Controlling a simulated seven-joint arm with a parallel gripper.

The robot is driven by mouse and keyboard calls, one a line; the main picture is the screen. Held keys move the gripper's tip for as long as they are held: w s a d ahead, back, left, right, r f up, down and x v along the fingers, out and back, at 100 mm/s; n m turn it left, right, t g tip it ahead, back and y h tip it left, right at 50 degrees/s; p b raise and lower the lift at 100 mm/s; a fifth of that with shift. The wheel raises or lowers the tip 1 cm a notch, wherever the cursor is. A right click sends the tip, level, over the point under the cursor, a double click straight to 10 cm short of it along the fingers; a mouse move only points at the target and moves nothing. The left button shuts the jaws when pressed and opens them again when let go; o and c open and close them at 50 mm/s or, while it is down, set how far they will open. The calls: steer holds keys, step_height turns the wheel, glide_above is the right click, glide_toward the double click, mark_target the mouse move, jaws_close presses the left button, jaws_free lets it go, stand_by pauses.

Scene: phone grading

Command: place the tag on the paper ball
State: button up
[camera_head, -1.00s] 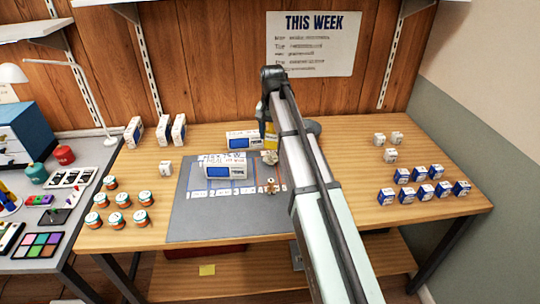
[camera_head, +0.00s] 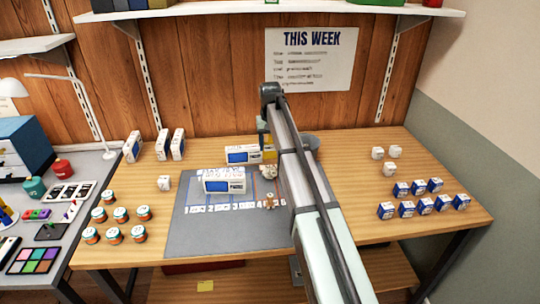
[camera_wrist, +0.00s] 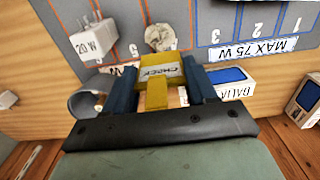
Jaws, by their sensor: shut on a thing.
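The tag, a yellow block with a white label reading CHECK (camera_wrist: 160,72), is held between the blue fingers of my gripper (camera_wrist: 162,84) in the wrist view. In the head view the tag (camera_head: 270,153) shows partly behind my arm. The paper ball (camera_head: 268,171), a crumpled off-white lump, rests near the back edge of the grey mat (camera_head: 205,238). In the wrist view the paper ball (camera_wrist: 158,37) lies just beyond the tag's far end. I cannot tell whether they touch; the tag seems above it.
Two white boxes with blue panels stand near the ball, one behind (camera_head: 243,154) and one on the mat (camera_head: 224,181). A grey cup (camera_head: 310,142) stands right of my gripper. Jars (camera_head: 120,215) stand left, blue-white boxes (camera_head: 424,205) right.

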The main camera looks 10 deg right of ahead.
mark_target(270, 153)
steer(key=shift+f, duration=2.3)
steer(key=shift+f, duration=0.1)
steer(key=o, duration=1)
step_height(270, 153, up, 12)
steer(key=shift+r, duration=0.1)
